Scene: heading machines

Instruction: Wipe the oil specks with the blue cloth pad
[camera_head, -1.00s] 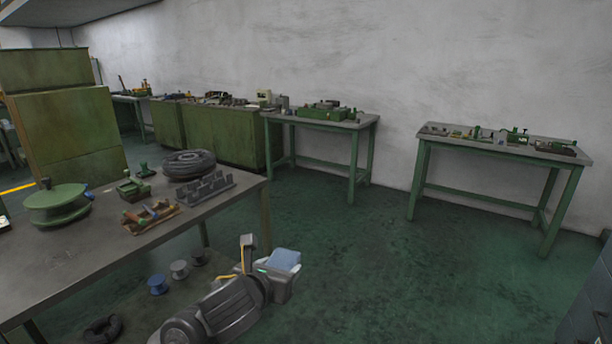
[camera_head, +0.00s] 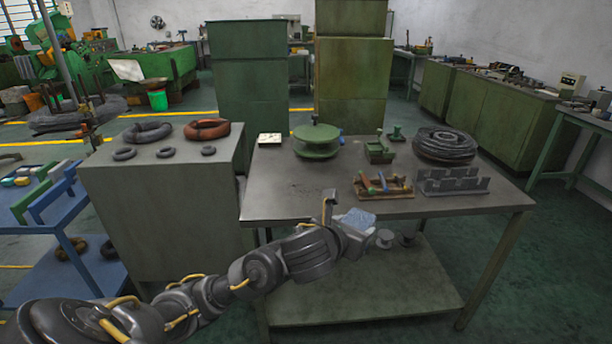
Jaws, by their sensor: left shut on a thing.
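My left arm reaches in from the lower left, and its left gripper (camera_head: 343,218) is shut on the blue cloth pad (camera_head: 358,217). The pad is a small light-blue block at the gripper's far end, partly hidden by it. Gripper and pad appear at the front edge of the grey work table (camera_head: 275,205); I cannot tell whether they touch it. Faint dark marks (camera_head: 300,188) show on the bare left part of the tabletop; they are too small to tell surely as oil specks. My right gripper is not in view.
On the table stand a green reel (camera_head: 317,142), a black coil (camera_head: 444,145), a wooden tool tray (camera_head: 383,187) and a grey slotted rack (camera_head: 452,183). A grey cabinet with rings (camera_head: 165,190) stands left, beside a blue cart (camera_head: 60,235).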

